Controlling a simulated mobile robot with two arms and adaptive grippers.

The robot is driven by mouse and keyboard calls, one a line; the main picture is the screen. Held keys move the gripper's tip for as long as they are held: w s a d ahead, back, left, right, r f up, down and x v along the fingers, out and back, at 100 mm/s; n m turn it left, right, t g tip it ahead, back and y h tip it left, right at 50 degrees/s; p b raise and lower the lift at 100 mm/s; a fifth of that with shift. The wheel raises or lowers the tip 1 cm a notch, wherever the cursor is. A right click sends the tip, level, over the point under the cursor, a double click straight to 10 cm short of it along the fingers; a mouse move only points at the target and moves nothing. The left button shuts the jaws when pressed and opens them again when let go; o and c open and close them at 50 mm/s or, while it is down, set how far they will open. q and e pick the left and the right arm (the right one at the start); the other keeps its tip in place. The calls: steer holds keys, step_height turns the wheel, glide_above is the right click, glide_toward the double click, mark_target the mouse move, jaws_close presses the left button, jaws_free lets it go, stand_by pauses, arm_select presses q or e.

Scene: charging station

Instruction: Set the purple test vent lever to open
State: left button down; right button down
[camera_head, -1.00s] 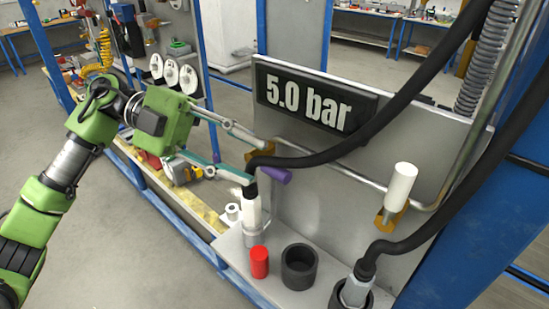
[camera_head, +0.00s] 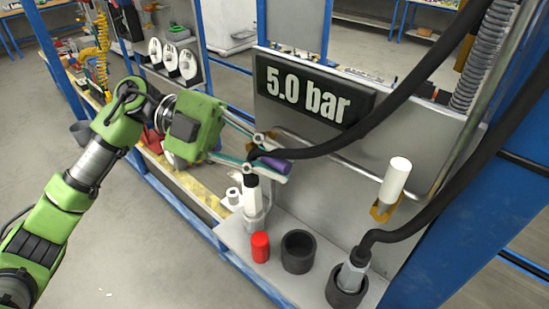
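The purple lever (camera_head: 275,164) sticks out to the right near an orange bracket at the left end of the metal panel, lying close to horizontal. Its left part is hidden by a black hose and my finger. My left gripper (camera_head: 268,158) is open. Its two fingers are spread, one tip above the lever and the other below it. Whether either finger touches the lever cannot be told. My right gripper is not in view.
A display (camera_head: 315,92) reads 5.0 bar. A white handle (camera_head: 395,180) stands upright on the right. Black hoses cross in front of the panel.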

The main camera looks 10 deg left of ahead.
arm_select(q)
steer(key=shift+r+n+g+h+b, duration=0.2)
steer(key=shift+h+b, duration=0.4)
steer(key=shift+h, duration=0.05)
steer(key=shift+r+n+g+h+b, duration=0.2)
steer(key=shift+h+b, duration=0.4)
steer(key=shift+h, duration=0.05)
steer(key=shift+w+a+r+n+g+h+b, duration=0.1)
steer(key=shift+r+n+g+h+b, duration=0.1)
steer(key=shift+r+n+h+b, duration=0.3)
steer(key=shift+w+a+r+g+h+b, duration=0.1)
steer(key=shift+g+h+b, duration=0.15)
steer(key=shift+h, duration=0.45)
steer(key=shift+a+r+n+h+b, duration=0.15)
steer(key=shift+r+n+h+b, duration=0.2)
steer(key=shift+h, duration=0.35)
steer(key=c, duration=2)
jaws_free()
steer(key=shift+w+a, duration=0.1)
